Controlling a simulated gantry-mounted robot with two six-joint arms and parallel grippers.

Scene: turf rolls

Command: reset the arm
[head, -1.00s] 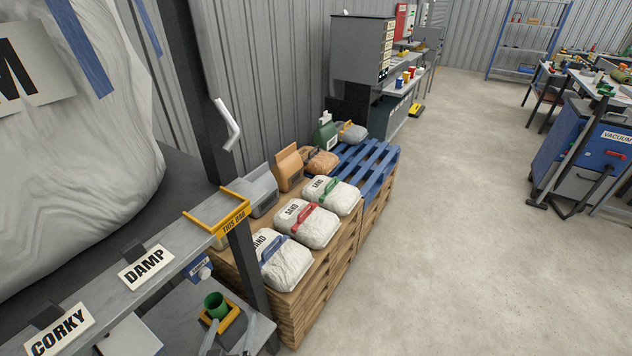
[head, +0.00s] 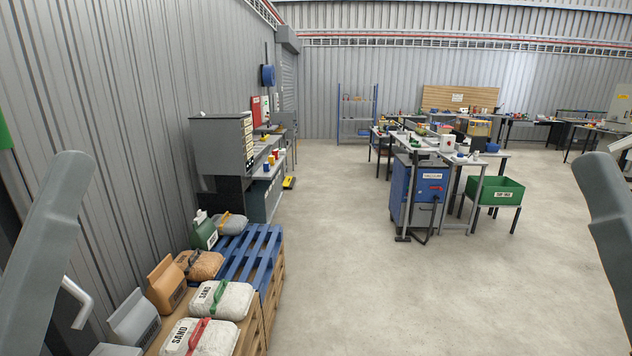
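A grey link of my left arm (head: 45,235) rises along the left edge of the head view. A grey link of my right arm (head: 612,220) shows at the right edge. Both links stand apart from the things in front of me. Neither gripper is in the picture, so I cannot see their fingers or whether they hold anything.
Sand bags (head: 222,300) and other sacks lie on pallets, one a blue pallet (head: 245,250), at the lower left. A grey cabinet (head: 222,145) stands beyond. The middle floor is clear.

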